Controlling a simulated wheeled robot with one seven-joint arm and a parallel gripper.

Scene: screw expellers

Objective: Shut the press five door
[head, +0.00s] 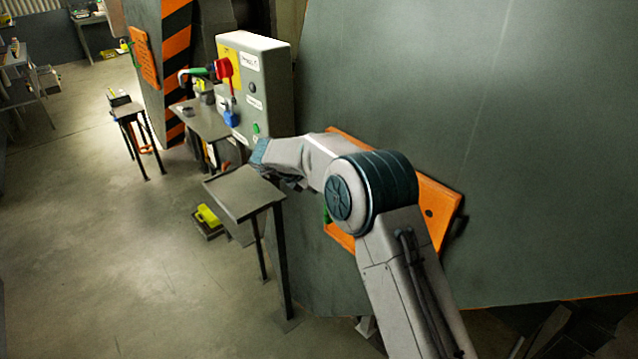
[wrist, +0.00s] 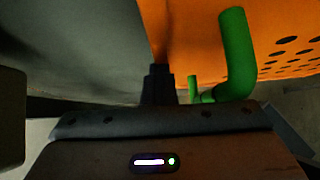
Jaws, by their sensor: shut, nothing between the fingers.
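An orange door panel (head: 438,205) stands at the side of the large grey-green press (head: 480,120). My arm covers much of it. A bit of its green handle (head: 326,215) shows at the left edge. In the wrist view the orange panel (wrist: 200,30), with dark holes at right, fills the upper right. The bent green handle (wrist: 236,55) is just right of my gripper (wrist: 158,72). The fingers are shut and empty, pointing at the seam between orange panel and grey surface; contact cannot be told. The gripper is hidden in the head view. How far the door stands open is unclear.
A grey control box (head: 265,85) with a red switch and blue padlock stands left of the panel. A small metal stand (head: 243,192) is close to my arm.

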